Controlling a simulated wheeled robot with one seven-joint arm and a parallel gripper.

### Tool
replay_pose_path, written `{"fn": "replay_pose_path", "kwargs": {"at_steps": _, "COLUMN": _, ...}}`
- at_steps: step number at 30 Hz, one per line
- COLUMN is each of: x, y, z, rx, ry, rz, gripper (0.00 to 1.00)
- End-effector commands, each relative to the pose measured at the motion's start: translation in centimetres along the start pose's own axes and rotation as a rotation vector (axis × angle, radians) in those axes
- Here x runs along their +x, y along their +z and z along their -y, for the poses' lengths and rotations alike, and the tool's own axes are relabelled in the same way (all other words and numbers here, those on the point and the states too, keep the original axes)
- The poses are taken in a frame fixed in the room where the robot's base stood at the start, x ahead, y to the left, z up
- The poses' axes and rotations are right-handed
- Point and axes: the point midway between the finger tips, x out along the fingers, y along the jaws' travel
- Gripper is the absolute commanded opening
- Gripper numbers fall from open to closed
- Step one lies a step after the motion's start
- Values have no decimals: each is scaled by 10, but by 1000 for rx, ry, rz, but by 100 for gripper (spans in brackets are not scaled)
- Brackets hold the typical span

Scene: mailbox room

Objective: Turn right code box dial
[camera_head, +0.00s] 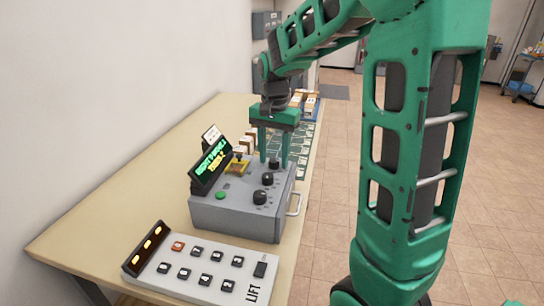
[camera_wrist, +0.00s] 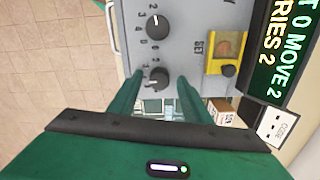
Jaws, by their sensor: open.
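The grey code box (camera_head: 235,215) stands on the table with a row of three black dials on its top. The far dial (camera_head: 274,163) sits by my gripper (camera_head: 274,161); the middle dial (camera_head: 267,179) and near dial (camera_head: 260,197) are clear of it. My gripper is open and points down. In the wrist view its fingers (camera_wrist: 160,88) reach toward either side of the far dial (camera_wrist: 157,78); I cannot tell whether they touch it. The middle dial (camera_wrist: 157,27) shows above it, with numbers around it. The box's tilted screen (camera_head: 211,166) shows green text.
A yellow-framed switch (camera_head: 237,166) and a green button (camera_head: 221,195) sit on the box. A LIFT keypad (camera_head: 205,268) lies in front. Cards and small boxes lie beyond on the table (camera_head: 120,205). The tiled floor (camera_head: 325,200) at right is open.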

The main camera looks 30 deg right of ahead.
Motion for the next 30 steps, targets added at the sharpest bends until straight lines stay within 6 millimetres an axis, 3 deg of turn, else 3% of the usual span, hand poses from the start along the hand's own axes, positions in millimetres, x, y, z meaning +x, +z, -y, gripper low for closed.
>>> {"fn": "replay_pose_path", "kwargs": {"at_steps": 2, "x": 0, "y": 0, "z": 0, "rx": 0, "ry": 0, "rz": 0, "gripper": 39}}
{"fn": "replay_pose_path", "kwargs": {"at_steps": 6, "x": 0, "y": 0, "z": 0, "rx": 0, "ry": 0, "rz": 0, "gripper": 6}}
{"fn": "replay_pose_path", "kwargs": {"at_steps": 7, "x": 0, "y": 0, "z": 0, "rx": 0, "ry": 0, "rz": 0, "gripper": 3}}
{"fn": "replay_pose_path", "kwargs": {"at_steps": 19, "x": -1, "y": 0, "z": 1, "rx": -59, "ry": -2, "rz": -1, "gripper": 3}}
{"fn": "replay_pose_path", "kwargs": {"at_steps": 30, "x": -1, "y": 0, "z": 2, "rx": -337, "ry": -3, "rz": -3, "gripper": 3}}
